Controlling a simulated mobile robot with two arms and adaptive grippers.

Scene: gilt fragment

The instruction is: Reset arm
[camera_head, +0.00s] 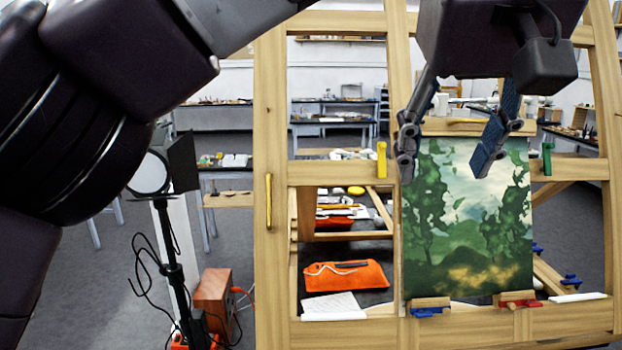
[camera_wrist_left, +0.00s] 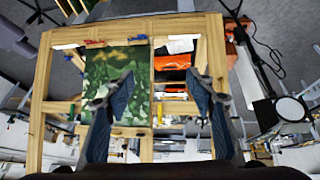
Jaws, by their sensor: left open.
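My left arm comes in from the upper left in the head view. My left gripper (camera_head: 446,150) hangs open and empty in front of the top of the green landscape painting (camera_head: 465,235). Its two fingers are spread apart, pointing down. The painting stands upright on the wooden easel frame (camera_head: 270,130). In the left wrist view the open fingers of my left gripper (camera_wrist_left: 158,105) reach toward the easel, one finger overlapping the painting (camera_wrist_left: 112,75). I cannot tell how far the fingertips are from the canvas. My right gripper is not in view.
A lamp (camera_head: 149,174) on a black stand is left of the easel, beside an orange-brown box (camera_head: 213,300). An orange cloth (camera_head: 346,275) lies on a dark surface behind the frame. Blue (camera_head: 427,312) and red (camera_head: 517,303) clamps sit on the lower ledge. Worktables stand farther back.

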